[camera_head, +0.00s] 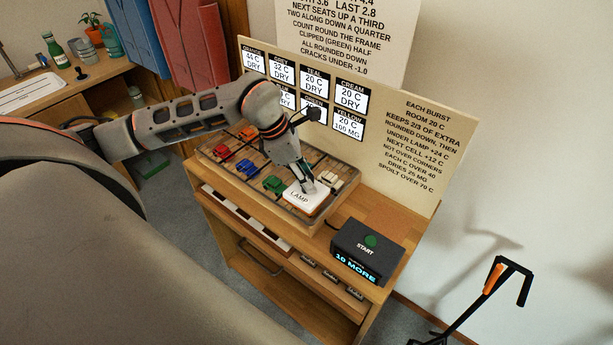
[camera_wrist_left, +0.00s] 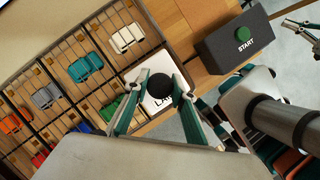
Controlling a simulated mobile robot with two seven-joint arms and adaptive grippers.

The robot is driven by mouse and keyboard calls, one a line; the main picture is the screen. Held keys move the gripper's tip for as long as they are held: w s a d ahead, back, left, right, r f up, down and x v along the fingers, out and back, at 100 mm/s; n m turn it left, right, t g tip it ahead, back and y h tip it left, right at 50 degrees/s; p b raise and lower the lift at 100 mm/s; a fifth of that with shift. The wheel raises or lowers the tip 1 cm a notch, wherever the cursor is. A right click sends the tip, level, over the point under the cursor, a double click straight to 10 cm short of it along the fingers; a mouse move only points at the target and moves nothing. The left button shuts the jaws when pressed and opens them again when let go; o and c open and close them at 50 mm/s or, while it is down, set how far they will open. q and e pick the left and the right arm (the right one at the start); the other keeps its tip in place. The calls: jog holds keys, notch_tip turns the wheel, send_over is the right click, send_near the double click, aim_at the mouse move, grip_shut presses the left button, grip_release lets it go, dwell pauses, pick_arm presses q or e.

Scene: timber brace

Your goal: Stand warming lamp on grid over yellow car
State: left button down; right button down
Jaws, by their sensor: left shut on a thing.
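The warming lamp (camera_head: 300,199) is a white block with a black round knob, labelled LAMP. It is at the front right corner of the wire grid (camera_head: 231,161), over the cell beside the green car (camera_head: 273,184) and in front of the cream car (camera_head: 331,180). My left gripper (camera_head: 306,187) is shut on its knob. In the left wrist view the fingers close around the black knob (camera_wrist_left: 159,87). I cannot tell whether the lamp touches the grid. The yellow car is not visible; the lamp covers that corner cell.
Teal (camera_wrist_left: 85,67), grey (camera_wrist_left: 46,97) and orange (camera_wrist_left: 10,122) cars sit in the back row; blue (camera_head: 246,169) and red (camera_head: 223,152) cars are in front. The dark START box (camera_head: 368,250) stands right of the grid. A sign board (camera_head: 410,150) rises behind.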

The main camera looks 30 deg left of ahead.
pick_arm(q)
jog(key=shift+r, duration=0.1)
jog(key=c, duration=1.7)
grip_release()
jog(key=shift+a+r, duration=0.1)
jog(key=shift+r, duration=0.2)
jog(key=v, duration=1.1)
jog(key=shift+s+r+b, duration=0.15)
jog(key=shift+s+b, duration=0.05)
jog(key=shift+b, duration=0.1)
